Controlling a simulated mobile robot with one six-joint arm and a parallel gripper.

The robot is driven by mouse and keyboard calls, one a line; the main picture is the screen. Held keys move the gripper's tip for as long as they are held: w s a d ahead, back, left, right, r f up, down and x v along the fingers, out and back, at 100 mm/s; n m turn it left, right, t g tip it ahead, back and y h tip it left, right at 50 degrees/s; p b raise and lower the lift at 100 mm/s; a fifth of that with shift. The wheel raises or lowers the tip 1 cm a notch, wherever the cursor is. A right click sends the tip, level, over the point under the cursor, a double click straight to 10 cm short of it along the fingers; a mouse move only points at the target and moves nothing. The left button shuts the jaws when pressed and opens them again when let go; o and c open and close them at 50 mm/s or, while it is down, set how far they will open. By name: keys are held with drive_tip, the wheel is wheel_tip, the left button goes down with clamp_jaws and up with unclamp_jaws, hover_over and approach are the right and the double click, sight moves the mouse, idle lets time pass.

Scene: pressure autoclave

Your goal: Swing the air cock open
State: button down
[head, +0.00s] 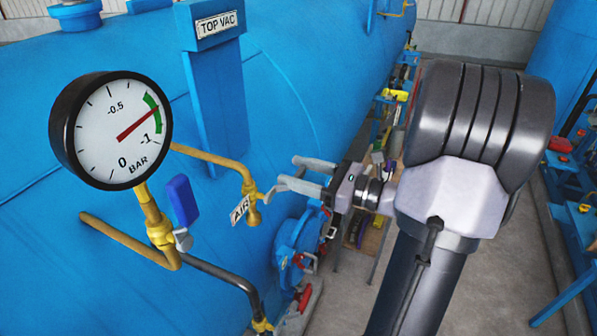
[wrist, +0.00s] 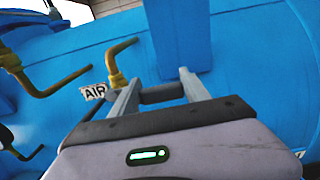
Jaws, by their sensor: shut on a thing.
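The air cock is a brass fitting (head: 253,207) at the end of a bent brass pipe, beside a white AIR tag (head: 240,209). In the wrist view the brass fitting (wrist: 116,76) stands just left of my gripper's left finger. My gripper (head: 286,174) reaches in from the right, close to the cock. In the wrist view my gripper (wrist: 158,88) has its two grey fingers on either side of a dark bar (wrist: 162,93), which looks like the cock's handle. The fingers are shut on it. How the bar joins the cock is partly hidden by the left finger.
A round pressure gauge (head: 111,130) and a blue-handled valve (head: 182,202) stand left of the cock. A TOP VAC post (head: 215,100) rises behind on the blue vessel (head: 300,70). A blue flanged fitting (head: 297,250) lies below my gripper.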

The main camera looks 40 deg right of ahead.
drive_tip(key=n+b, duration=0.1)
drive_tip(key=b, duration=0.1)
drive_tip(key=r+n+b, duration=0.1)
drive_tip(key=a+r+n+b, duration=0.1)
drive_tip(key=n+b, duration=0.1)
drive_tip(key=shift+s+r+b, duration=0.2)
drive_tip(key=shift+r+b, duration=0.05)
drive_tip(key=shift+b, duration=0.05)
drive_tip(key=shift+s+a+r+n+b, duration=0.15)
drive_tip(key=shift+r+n+b, duration=0.15)
drive_tip(key=shift+n+b, duration=0.3)
drive_tip(key=shift+a+r+n+b, duration=0.15)
drive_tip(key=shift+r+n+b, duration=0.2)
drive_tip(key=shift+b, duration=0.3)
drive_tip(key=s+a+r+n+b, duration=0.3)
drive_tip(key=a+n+b, duration=0.4)
drive_tip(key=n+b, duration=0.5)
drive_tip(key=b, duration=0.7)
drive_tip(key=shift+a+r, duration=0.15)
drive_tip(key=shift+r, duration=0.15)
drive_tip(key=c, duration=0.8)
unclamp_jaws()
drive_tip(key=shift+a, duration=0.1)
